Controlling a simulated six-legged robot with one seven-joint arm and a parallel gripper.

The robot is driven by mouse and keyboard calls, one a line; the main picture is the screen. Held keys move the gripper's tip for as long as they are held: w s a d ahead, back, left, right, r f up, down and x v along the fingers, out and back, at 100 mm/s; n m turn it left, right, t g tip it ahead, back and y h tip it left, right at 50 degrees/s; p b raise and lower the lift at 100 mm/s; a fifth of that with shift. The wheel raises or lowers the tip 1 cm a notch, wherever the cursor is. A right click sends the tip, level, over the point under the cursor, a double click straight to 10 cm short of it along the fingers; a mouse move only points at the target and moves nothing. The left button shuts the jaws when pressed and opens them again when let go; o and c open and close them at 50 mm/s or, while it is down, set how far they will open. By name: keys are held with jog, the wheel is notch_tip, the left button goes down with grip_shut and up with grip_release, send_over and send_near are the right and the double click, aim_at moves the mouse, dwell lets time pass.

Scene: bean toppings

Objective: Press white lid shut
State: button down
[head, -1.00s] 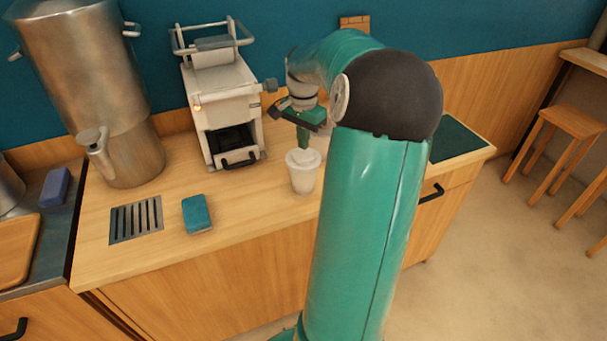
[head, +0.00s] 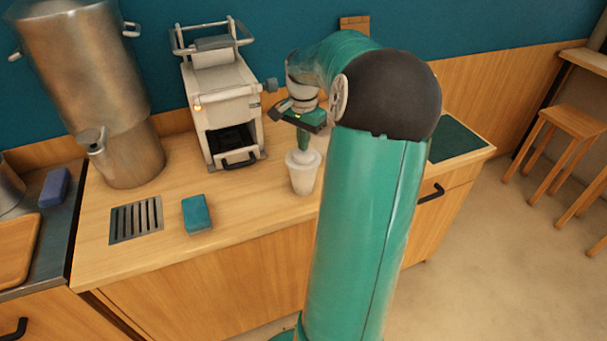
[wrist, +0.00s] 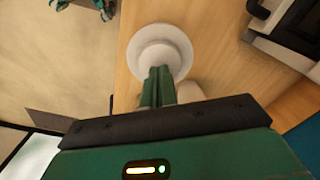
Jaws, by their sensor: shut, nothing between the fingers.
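The white lid (head: 303,156) sits on top of a whitish cup (head: 303,180) that stands upright on the counter. In the wrist view the lid (wrist: 160,50) is round with a raised inner ring. My gripper (head: 303,146) is shut and empty, pointing down over the lid. In the wrist view its closed green fingers (wrist: 158,80) overlap the lid near its middle. The fingertips look to be at the lid's top; I cannot tell whether they touch it. Whether the lid is fully seated is also unclear.
A white machine (head: 222,110) stands behind left of the cup. A teal sponge (head: 197,214) and a drain grille (head: 136,219) lie on the counter (head: 250,215) to the left. A large metal urn (head: 90,80) stands at far left. A pale object (wrist: 189,92) is partly hidden beside the lid.

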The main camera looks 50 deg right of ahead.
jog(key=shift+f, duration=0.6)
jog(key=shift+r, duration=0.1)
jog(key=shift+r, duration=2.25)
